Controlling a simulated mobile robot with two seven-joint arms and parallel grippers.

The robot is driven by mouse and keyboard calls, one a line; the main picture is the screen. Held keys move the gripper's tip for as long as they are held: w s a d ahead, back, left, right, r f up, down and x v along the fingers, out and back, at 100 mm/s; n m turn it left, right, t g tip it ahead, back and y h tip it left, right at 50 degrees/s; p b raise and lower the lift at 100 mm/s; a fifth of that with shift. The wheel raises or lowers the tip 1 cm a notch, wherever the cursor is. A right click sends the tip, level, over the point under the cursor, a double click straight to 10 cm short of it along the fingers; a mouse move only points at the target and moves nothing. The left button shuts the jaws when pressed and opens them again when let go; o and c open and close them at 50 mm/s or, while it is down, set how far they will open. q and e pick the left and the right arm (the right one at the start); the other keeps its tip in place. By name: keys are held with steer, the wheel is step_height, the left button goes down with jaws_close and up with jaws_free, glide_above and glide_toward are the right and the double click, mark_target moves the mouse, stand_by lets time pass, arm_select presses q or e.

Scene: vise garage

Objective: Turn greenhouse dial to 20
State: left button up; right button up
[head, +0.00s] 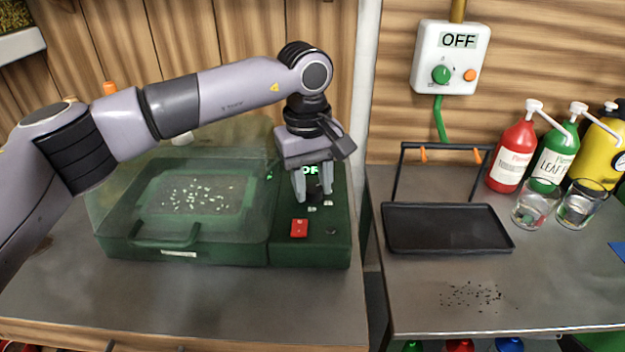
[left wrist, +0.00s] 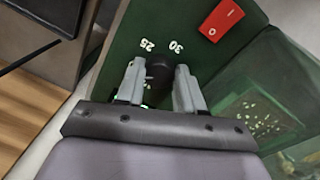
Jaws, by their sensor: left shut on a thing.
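The greenhouse is a green box (head: 180,247) with a clear cover on the left bench. Its control panel (head: 340,245) is at the right end, with a red switch (head: 299,228) and a display mostly hidden behind my gripper, showing part of "OFF". My left gripper (head: 313,197) points down at the panel. In the left wrist view, the black dial knob (left wrist: 158,70) sits between the fingers of my left gripper (left wrist: 158,85), which is shut on it. The marks 25 and 30 show beyond the knob; other marks are hidden. My right gripper is not in view.
A wall box (head: 450,58) reading OFF hangs at the upper right. A black tray (head: 447,248) lies on the right bench, with red (head: 512,152) and green (head: 556,150) pump bottles and glasses behind. The clear cover beside the panel stands close to my arm.

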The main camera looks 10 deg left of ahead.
mark_target(310, 189)
arm_select(q)
steer(key=shift+m, duration=0.4)
steer(key=o, duration=1)
step_height(310, 189, up, 6)
steer(key=shift+a+f, duration=0.1)
steer(key=shift+s+r, duration=0.1)
steer(key=shift+r, duration=0.6)
